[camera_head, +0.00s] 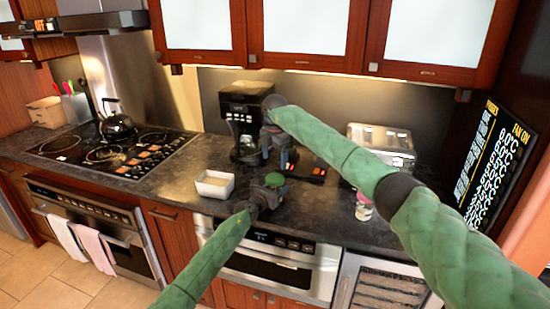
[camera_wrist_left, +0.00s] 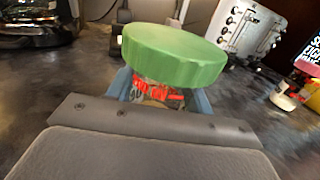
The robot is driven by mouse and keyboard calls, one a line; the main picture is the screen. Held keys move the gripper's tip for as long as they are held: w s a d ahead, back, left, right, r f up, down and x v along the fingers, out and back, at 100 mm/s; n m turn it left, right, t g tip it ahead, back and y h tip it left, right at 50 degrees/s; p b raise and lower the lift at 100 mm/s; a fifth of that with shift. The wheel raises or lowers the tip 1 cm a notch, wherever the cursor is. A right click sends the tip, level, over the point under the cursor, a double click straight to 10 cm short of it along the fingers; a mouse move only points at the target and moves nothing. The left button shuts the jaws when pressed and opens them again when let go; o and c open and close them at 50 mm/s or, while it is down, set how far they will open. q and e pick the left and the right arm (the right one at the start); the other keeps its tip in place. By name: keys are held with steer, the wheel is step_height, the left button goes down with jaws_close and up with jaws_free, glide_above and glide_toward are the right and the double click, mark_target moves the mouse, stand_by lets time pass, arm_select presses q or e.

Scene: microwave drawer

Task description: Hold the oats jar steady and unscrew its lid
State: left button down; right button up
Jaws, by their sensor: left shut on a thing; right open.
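The oats jar has a wide green lid (camera_wrist_left: 174,55), and a strip of its body with red lettering (camera_wrist_left: 158,93) shows below it in the left wrist view. The lid sits on the jar. In the head view the green lid (camera_head: 275,180) shows near the counter's front edge. My left gripper (camera_head: 262,198) is shut on the jar body, below the lid. Most of the body is hidden by the gripper. My right gripper (camera_head: 279,155) is open, behind and above the jar and apart from the lid.
A coffee maker (camera_head: 241,115) stands behind the jar. A white box (camera_head: 214,184) is to the left, a toaster (camera_head: 382,142) to the right. A small cup-like container (camera_head: 364,207) stands right of the jar. The stove with a kettle (camera_head: 117,124) is far left.

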mark_target(275, 177)
steer(key=m, duration=0.5)
steer(key=shift+d+m, duration=0.1)
steer(key=shift+m, duration=0.2)
steer(key=m, duration=0.6)
steer(key=shift+f, duration=4.05)
steer(key=c, duration=1)
steer(key=n, duration=0.3)
steer(key=shift+r, duration=0.1)
steer(key=n, duration=0.4)
steer(key=shift+d+n, duration=0.1)
steer(key=shift+n, duration=0.2)
steer(key=n, duration=1.4)
steer(key=shift+w, duration=0.1)
steer(key=n, duration=0.7)
steer(key=shift+r, duration=0.1)
steer(key=n, duration=0.5)
steer(key=shift+n, duration=0.4)
steer(key=n, duration=1.2)
steer(key=shift+r+n, duration=0.1)
steer(key=shift+n, duration=0.3)
steer(key=n, duration=0.6)
